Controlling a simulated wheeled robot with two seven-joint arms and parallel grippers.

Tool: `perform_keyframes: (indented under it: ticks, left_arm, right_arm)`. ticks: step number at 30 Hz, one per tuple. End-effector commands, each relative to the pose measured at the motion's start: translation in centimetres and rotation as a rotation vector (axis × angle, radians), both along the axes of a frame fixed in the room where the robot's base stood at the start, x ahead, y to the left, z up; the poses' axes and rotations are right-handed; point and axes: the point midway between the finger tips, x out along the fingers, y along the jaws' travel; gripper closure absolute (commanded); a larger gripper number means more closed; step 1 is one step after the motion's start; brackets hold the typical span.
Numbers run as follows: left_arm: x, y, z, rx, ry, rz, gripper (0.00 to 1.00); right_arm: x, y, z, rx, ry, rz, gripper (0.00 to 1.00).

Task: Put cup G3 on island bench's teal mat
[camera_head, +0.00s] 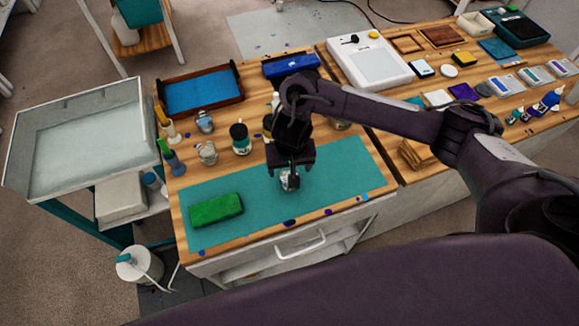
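My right gripper (291,172) comes in from the right and points down over the teal mat (340,160) on the wooden bench. A small clear cup (289,183) shows just below it, at or just above the mat. The gripper hides much of this cup, and I cannot tell whether the fingers are shut on it. No label is readable, so I cannot tell which cup is G3. Two other small cups, one with blue inside (205,122) and one greyish (207,153), stand behind the mat on the left. My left gripper is not in view.
A green block (215,209) lies on the mat's left part. A dark-lidded jar (240,138) and bottles stand behind the mat. A blue-lined tray (203,91) is at the back. Small coloured pieces lie along the front edge. The mat's right part is clear.

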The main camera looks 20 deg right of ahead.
Motion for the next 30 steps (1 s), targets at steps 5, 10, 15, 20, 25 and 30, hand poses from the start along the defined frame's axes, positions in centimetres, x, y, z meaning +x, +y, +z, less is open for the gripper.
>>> perform_keyframes:
  ticks: [5, 10, 15, 20, 25, 30]
  left_arm:
    - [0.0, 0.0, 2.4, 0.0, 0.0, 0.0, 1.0]
    - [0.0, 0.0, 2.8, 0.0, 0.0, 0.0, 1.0]
    - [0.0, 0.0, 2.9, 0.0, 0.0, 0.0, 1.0]
    - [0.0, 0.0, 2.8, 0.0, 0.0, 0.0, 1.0]
    - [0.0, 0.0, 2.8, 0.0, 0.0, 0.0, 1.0]
    - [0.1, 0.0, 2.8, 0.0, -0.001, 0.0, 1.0]
  right_arm:
    - [-0.3, 0.0, 3.8, -0.003, -0.003, 0.002, 0.26]
    - [-0.6, 0.0, 5.1, -0.002, -0.001, 0.0, 0.26]
    - [-0.7, 0.0, 5.2, -0.002, 0.002, -0.001, 0.26]
    - [-0.7, 0.1, 5.2, -0.001, 0.002, -0.001, 0.26]
    - [-0.7, 0.1, 5.2, -0.001, 0.001, -0.001, 0.26]
    - [-0.7, 0.1, 5.2, -0.001, 0.001, 0.0, 0.26]
